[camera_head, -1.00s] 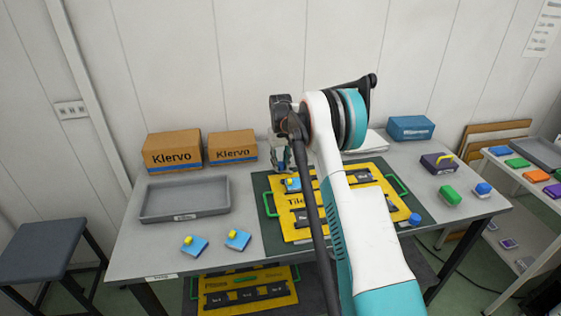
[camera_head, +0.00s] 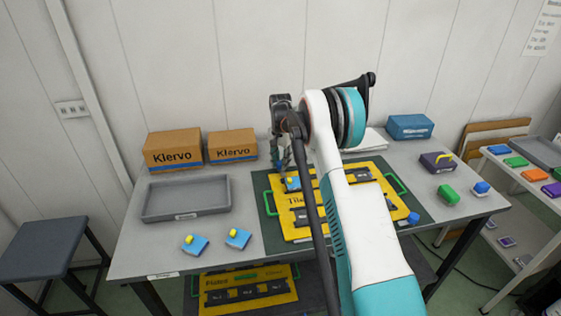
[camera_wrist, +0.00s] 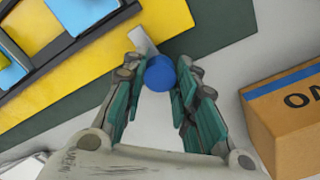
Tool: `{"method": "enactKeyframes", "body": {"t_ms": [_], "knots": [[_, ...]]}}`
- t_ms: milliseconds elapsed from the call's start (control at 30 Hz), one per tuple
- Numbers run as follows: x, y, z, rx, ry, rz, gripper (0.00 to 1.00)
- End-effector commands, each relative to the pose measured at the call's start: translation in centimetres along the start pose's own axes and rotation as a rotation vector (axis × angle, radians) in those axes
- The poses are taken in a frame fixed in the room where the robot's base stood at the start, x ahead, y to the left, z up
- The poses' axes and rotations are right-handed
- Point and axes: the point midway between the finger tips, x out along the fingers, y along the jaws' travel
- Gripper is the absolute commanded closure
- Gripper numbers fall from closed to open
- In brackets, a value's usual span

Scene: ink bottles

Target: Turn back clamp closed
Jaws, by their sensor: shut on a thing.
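The back clamp shows in the wrist view as a round blue knob (camera_wrist: 159,74) on a grey lever (camera_wrist: 143,40). The lever reaches up to the edge of the yellow board (camera_wrist: 165,17). My gripper (camera_wrist: 161,82) has its fingers shut on both sides of the blue knob. In the head view my gripper (camera_head: 284,166) is at the back left edge of the yellow board (camera_head: 296,232). The clamp cannot be made out there. Blue blocks (camera_wrist: 82,10) sit in the board's black slots.
The board lies on a dark green mat (camera_head: 265,238) and has green handles (camera_head: 270,204). Two Klervo boxes (camera_head: 172,151) stand at the back left, one close to my gripper in the wrist view. A grey tray (camera_head: 185,212) and two blue pieces with yellow tops (camera_head: 195,245) are left of the mat.

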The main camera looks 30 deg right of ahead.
Motion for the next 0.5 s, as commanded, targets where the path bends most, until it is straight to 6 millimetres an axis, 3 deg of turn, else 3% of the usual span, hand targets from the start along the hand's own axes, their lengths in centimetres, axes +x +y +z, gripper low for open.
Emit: {"method": "enactKeyframes", "body": {"t_ms": [500], "knots": [[-0.02,-0.04,-0.02,0.083,0.001,-0.001,0.97]]}}
